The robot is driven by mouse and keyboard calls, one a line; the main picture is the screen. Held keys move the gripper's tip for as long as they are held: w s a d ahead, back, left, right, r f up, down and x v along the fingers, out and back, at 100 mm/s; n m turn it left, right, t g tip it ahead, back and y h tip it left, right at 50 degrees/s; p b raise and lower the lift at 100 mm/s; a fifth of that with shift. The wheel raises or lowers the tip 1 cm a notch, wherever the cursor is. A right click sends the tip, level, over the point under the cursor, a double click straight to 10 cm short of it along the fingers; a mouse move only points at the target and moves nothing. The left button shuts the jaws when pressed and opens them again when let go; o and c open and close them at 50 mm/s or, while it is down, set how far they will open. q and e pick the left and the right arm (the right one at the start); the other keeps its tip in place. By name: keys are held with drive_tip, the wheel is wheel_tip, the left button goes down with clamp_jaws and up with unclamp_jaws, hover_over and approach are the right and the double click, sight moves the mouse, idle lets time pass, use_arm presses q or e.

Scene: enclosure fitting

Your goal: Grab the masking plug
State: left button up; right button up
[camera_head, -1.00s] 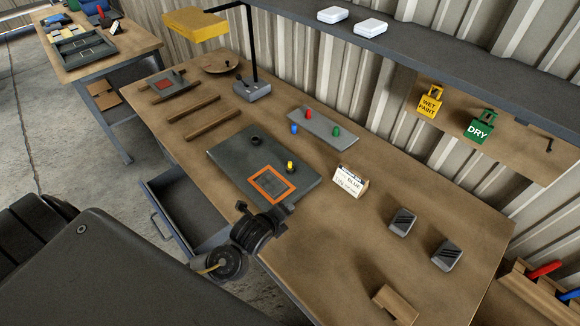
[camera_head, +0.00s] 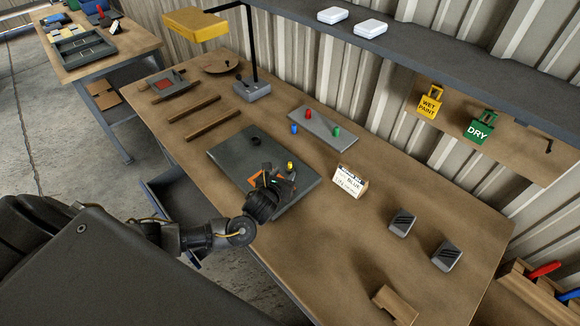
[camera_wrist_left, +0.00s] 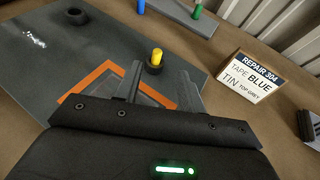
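A small yellow plug (camera_head: 290,165) stands upright in a black ring on the dark grey panel (camera_head: 228,156), and it also shows in the left wrist view (camera_wrist_left: 157,56). My left gripper (camera_head: 277,180) is over the panel, just on the near side of this plug. In the left wrist view its two fingers (camera_wrist_left: 161,82) are apart and empty, and the yellow plug shows beyond their tips. Part of an orange square outline (camera_wrist_left: 88,82) on the panel is hidden by the gripper. My right gripper is not in view.
A second black ring (camera_head: 256,141) lies on the panel. Red (camera_head: 308,114), blue (camera_head: 294,128) and green (camera_head: 336,131) plugs stand on a grey strip behind. A "REPAIR 304" card (camera_wrist_left: 250,79) stands right of the panel. An open drawer (camera_head: 172,190) is below the table edge.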

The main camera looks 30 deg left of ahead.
sight(289, 166)
use_arm(q)
drive_tip(key=shift+w+a+f, duration=0.1)
drive_tip(key=shift+w+f, duration=0.05)
drive_tip(key=shift+w, duration=0.25)
drive_tip(key=shift+w+a, duration=0.1)
drive_tip(key=shift+w, duration=0.15)
drive_tip(key=p+x, duration=0.1)
drive_tip(key=x, duration=0.2)
drive_tip(key=shift+w+a+f+p, duration=0.1)
drive_tip(key=shift+a+f+p, duration=0.05)
drive_tip(key=shift+p, duration=0.2)
drive_tip(key=shift+w+f, duration=0.35)
drive_tip(key=shift+w, duration=0.25)
drive_tip(key=shift+a, duration=0.1)
clamp_jaws()
